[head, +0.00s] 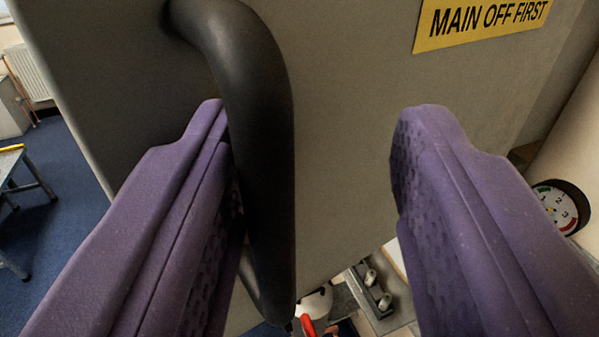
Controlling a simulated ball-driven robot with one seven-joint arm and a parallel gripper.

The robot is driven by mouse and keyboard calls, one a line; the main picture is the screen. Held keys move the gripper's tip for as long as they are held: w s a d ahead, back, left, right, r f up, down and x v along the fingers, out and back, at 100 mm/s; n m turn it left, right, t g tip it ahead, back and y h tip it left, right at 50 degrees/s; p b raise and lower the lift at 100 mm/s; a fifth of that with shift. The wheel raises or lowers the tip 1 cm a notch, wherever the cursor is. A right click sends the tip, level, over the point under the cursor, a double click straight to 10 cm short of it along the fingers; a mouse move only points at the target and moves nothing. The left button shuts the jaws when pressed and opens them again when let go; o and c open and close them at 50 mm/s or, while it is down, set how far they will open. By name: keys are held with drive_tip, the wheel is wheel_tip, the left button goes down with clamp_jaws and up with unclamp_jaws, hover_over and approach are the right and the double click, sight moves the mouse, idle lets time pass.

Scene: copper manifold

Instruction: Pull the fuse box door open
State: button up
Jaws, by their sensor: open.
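The fuse box door (345,130) is a grey-beige panel filling the middle of the head view, with a yellow label (482,22) reading "MAIN OFF FIRST" at its upper right. A black curved bar handle (262,150) stands out from the door, left of centre. My gripper (310,125) is open, with two purple padded fingers. The handle lies between the fingers, close beside the left finger and well apart from the right one. I cannot tell whether the left finger touches it. The left finger hides part of the door's lower left.
A round dial gauge (556,207) is at the right edge. Below the door are a grey fitting (370,287) and a red part (307,325). At left are blue floor (70,230), a bench or table (22,170) and a white radiator (30,68).

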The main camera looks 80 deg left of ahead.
drive_tip(key=shift+s+d, duration=0.25)
drive_tip(key=shift+d, duration=0.05)
drive_tip(key=shift+w+f, duration=0.15)
drive_tip(key=s+d+b, duration=0.1)
drive_tip(key=d, duration=0.7)
drive_tip(key=shift+s+a, duration=0.1)
